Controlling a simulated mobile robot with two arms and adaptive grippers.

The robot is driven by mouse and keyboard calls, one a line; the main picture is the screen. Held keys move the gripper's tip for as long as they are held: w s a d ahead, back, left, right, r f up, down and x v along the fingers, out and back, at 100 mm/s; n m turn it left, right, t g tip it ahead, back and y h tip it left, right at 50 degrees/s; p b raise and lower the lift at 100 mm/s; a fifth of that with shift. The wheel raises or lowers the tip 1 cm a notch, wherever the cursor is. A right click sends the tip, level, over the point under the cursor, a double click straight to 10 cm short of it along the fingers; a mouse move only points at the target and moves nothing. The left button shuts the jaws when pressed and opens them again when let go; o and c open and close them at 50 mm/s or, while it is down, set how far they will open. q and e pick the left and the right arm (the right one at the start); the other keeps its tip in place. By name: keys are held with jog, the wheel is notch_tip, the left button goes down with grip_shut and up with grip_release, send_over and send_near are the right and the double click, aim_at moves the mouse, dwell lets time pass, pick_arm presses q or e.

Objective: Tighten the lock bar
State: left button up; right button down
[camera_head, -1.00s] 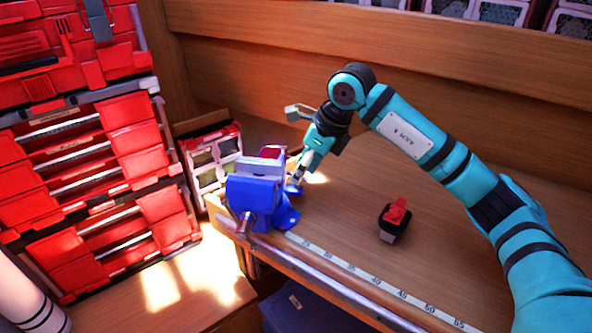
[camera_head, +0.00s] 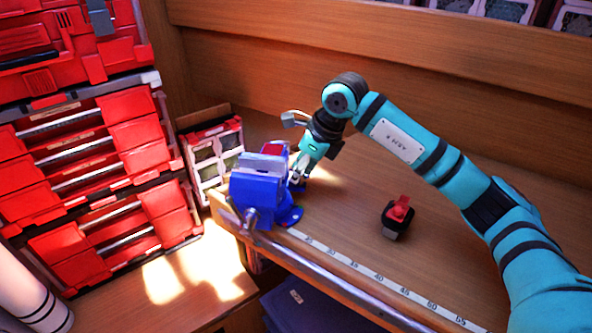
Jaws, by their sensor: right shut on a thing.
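A blue bench vise (camera_head: 257,200) stands at the left front corner of the wooden workbench, with grey jaws on top and a metal screw and handle (camera_head: 243,220) at its front. My right gripper (camera_head: 297,182) points down just behind and to the right of the vise, close against its base. Its fingers are shut on a small part low at the vise's side, which looks to be the lock bar. The fingers and the vise body hide most of that part. My left gripper is not in view.
A small black and red object (camera_head: 398,216) stands on the workbench (camera_head: 345,215) to the right. A measuring strip (camera_head: 378,276) runs along the front edge. Red drawers (camera_head: 95,150) and a small case (camera_head: 213,155) stand left.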

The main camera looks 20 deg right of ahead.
jog(key=shift+a, duration=0.1)
jog(key=m+b, duration=0.1)
jog(key=m+t+h+b, duration=0.1)
jog(key=m+b, duration=0.1)
jog(key=shift+f+m, duration=0.2)
jog(key=shift+m, duration=0.1)
jog(key=shift+r+m+h+b, duration=0.15)
jog(key=shift+m+h+b, duration=0.55)
jog(key=shift+m+b, duration=0.95)
jog(key=shift+m, duration=0.45)
jog(key=shift+p, duration=0.3)
jog(key=c, duration=1.3)
grip_release()
jog(key=shift+s, duration=0.1)
jog(key=shift+o, duration=0.2)
jog(key=shift+t, duration=0.3)
jog(key=shift+r, duration=0.15)
